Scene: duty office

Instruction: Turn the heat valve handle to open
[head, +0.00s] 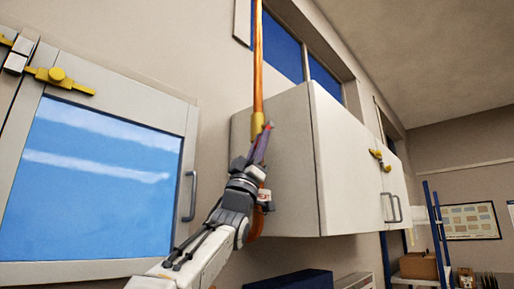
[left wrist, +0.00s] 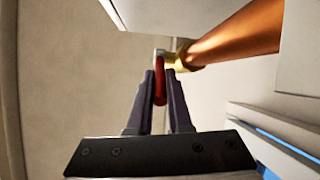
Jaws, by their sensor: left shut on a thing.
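The heat valve sits on a vertical copper pipe (head: 258,60) beside the white wall cabinet. Its brass body (head: 257,122) shows in the head view, and the brass fitting also shows in the left wrist view (left wrist: 181,55). The red valve handle (left wrist: 160,84) lies between the fingers of my left gripper (left wrist: 160,88) in the left wrist view. My left gripper (head: 261,145) is shut on the handle, just below the brass body in the head view. The fingers hide much of the handle there. My right gripper is in neither view.
A white wall cabinet (head: 275,150) stands close to the right of the gripper. A blue-paned window or cabinet door (head: 95,185) with a grey handle is on the left. A dark blue box (head: 290,281) lies below.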

